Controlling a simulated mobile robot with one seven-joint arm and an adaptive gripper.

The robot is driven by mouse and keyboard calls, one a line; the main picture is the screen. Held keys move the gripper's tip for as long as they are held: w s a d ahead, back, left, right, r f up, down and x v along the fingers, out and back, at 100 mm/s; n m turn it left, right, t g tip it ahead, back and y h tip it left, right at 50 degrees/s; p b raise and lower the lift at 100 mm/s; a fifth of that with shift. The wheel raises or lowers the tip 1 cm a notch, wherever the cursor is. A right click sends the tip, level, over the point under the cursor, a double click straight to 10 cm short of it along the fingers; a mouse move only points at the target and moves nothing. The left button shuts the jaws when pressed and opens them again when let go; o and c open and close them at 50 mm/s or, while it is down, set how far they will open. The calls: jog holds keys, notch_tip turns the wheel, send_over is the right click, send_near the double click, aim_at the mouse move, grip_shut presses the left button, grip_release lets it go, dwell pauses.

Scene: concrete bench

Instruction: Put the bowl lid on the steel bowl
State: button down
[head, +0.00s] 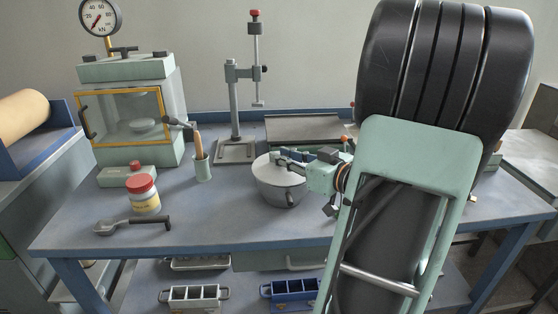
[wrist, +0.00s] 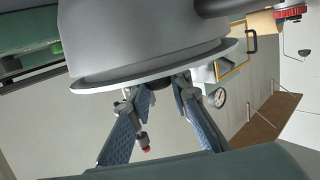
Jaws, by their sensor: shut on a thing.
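The steel bowl (head: 278,191) stands on the blue bench, left of my arm. The grey bowl lid (head: 265,168) lies over the bowl's mouth, about level. In the wrist view, which is turned over, the bowl (wrist: 140,35) is above and the lid's rim (wrist: 105,84) runs along it, very close or touching; I cannot tell if it is fully seated. My gripper (head: 284,158) is above the lid. In the wrist view its two fingers (wrist: 160,88) are shut on the lid's dark knob, which is partly hidden.
A cup with a wooden-handled tool (head: 203,168), a red-capped jar (head: 144,198) and a spoon-like scoop (head: 118,227) stand or lie to the left. A stand (head: 236,150) and a glass-fronted press (head: 128,118) are behind. The bench front is clear near the bowl.

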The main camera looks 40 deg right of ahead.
jog(key=shift+s+r, duration=0.1)
jog(key=shift+f, duration=0.5)
jog(key=c, duration=1.8)
grip_release()
jog(key=shift+o, duration=0.2)
jog(key=shift+r, duration=0.15)
jog(key=shift+r, duration=0.35)
jog(key=s+d+r+p, duration=0.1)
jog(key=s+p, duration=0.2)
jog(key=s, duration=0.8)
jog(key=shift+s+d+r, duration=0.15)
jog(key=shift+s+r, duration=0.2)
jog(key=shift+s, duration=0.05)
